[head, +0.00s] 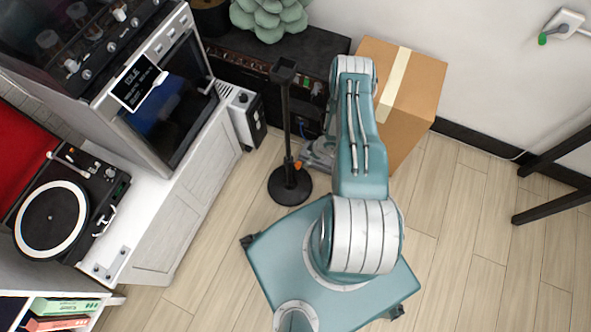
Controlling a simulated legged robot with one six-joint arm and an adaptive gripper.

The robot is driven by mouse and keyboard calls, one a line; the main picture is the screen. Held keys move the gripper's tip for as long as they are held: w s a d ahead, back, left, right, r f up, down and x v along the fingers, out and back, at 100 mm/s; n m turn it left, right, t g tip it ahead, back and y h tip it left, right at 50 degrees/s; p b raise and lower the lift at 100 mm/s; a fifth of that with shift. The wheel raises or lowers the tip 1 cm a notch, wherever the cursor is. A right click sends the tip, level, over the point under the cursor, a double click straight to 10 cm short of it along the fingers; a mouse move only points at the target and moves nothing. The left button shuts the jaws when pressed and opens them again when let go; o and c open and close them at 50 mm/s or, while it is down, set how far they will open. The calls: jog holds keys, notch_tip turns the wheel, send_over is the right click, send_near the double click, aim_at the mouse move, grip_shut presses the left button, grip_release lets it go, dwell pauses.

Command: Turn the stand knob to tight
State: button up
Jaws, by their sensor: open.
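The stand (287,120) is a thin black upright pole on a round black base, with a small black holder at its top. Its orange knob (298,165) sits low on the pole, on the right side. What looks like my gripper (316,156) shows partly as a grey shape just right of the knob, half hidden behind my teal arm. It is open, with nothing seen between its fingers. I cannot tell whether it touches the knob, and the knob's turn setting is too small to read.
A cardboard box (412,85) stands right of my arm, and a dark low cabinet (300,45) is behind the stand. A white cabinet (170,235) with a turntable (52,220) and an oven-like machine (165,105) is at left.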

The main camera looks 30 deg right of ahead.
aim_at(299, 165)
jog(key=x, duration=1)
jog(key=shift+w+a+f, duration=0.1)
jog(key=shift+f, duration=0.25)
jog(key=c, duration=1.2)
